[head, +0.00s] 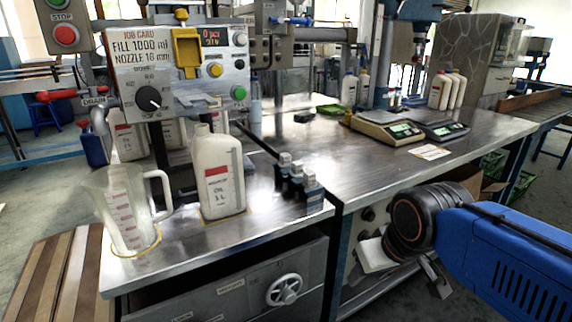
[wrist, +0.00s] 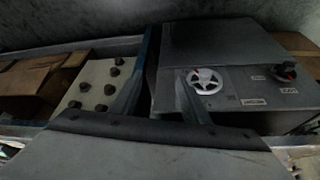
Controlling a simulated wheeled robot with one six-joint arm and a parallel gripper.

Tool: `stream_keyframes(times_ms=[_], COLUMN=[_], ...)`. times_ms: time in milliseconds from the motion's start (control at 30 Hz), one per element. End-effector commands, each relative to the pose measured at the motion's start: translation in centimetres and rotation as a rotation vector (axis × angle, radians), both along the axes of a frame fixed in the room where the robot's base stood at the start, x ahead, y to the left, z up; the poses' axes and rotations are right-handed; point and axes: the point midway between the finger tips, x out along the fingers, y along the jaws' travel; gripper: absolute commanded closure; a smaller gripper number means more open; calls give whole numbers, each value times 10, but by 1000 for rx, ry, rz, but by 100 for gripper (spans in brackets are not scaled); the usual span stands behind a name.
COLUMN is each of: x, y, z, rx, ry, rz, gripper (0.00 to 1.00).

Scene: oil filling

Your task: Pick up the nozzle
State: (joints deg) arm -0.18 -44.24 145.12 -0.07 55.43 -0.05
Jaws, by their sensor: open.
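I cannot identify the nozzle for certain. A pale panel (wrist: 90,88) with several dark round knob-like pieces (wrist: 112,71) shows left of my gripper in the wrist view. Similar pieces (head: 369,213) show on the side of the bench in the head view, partly hidden by my arm. My gripper (wrist: 160,92) is open and empty, its two fingers spread in front of the cabinet. In the head view my gripper (head: 405,268) hangs below the bench top at the right. The job card (head: 142,45) on the machine reads fill 1000 ml, nozzle 16 mm.
A white handwheel (head: 284,290) sticks out from the drawer cabinet. Scales (head: 386,130) stand farther back. The right bench's near top is clear.

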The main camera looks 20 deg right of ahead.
Motion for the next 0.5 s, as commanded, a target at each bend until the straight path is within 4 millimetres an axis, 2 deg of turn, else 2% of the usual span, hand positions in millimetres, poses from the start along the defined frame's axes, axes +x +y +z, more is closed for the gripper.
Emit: stream_keyframes(times_ms=[167,500], x=[27,132], y=[4,22], z=[34,155], rx=[0,0], ry=[2,10], rz=[21,108], gripper=[58,58])
